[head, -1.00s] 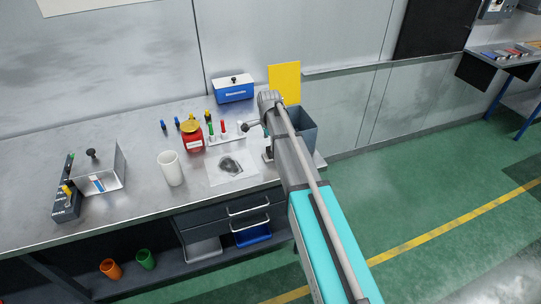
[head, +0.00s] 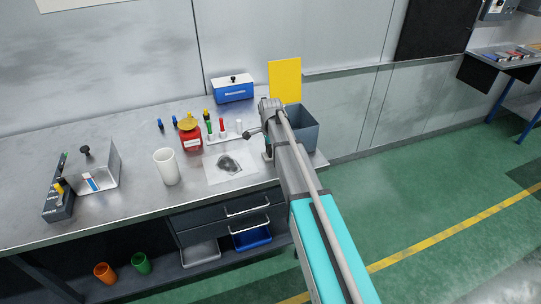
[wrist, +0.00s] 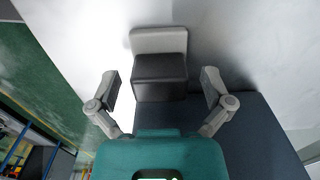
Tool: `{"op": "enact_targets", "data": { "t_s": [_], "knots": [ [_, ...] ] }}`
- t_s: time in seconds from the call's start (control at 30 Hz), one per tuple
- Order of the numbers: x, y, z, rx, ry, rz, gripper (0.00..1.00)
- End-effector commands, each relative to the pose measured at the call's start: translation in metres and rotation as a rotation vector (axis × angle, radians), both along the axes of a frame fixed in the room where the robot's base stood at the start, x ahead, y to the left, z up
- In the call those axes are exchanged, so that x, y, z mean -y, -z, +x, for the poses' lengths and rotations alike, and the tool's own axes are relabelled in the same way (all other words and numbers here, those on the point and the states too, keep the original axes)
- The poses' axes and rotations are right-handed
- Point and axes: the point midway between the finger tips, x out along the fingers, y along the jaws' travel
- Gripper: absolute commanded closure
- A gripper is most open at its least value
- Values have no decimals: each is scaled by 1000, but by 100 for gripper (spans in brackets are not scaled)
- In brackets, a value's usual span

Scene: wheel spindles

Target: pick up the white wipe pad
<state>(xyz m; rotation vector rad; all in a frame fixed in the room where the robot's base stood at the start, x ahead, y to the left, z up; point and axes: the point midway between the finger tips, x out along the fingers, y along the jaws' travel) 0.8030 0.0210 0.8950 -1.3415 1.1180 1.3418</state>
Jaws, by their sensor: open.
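The white wipe pad appears to be the pale block (wrist: 158,41) with a dark block (wrist: 160,76) against it in the wrist view, on the shiny steel bench top. In the head view, my arm mostly hides the spot at the bench's right end. My gripper (wrist: 160,90) is open, with one finger to the left and one to the right of the dark block. Both fingers look apart from it.
A grey-blue bin (head: 303,133) stands close to the right of my wrist. The wall is behind.

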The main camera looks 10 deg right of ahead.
Motion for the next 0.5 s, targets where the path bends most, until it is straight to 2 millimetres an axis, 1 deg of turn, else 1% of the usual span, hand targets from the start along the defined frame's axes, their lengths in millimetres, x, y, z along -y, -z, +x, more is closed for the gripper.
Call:
{"op": "enact_targets", "data": {
  "t_s": [0.43,0.5],
  "knots": [
    [0,0,0,0,0,0,0],
    [0,0,0,0,0,0,13]
  ]
}}
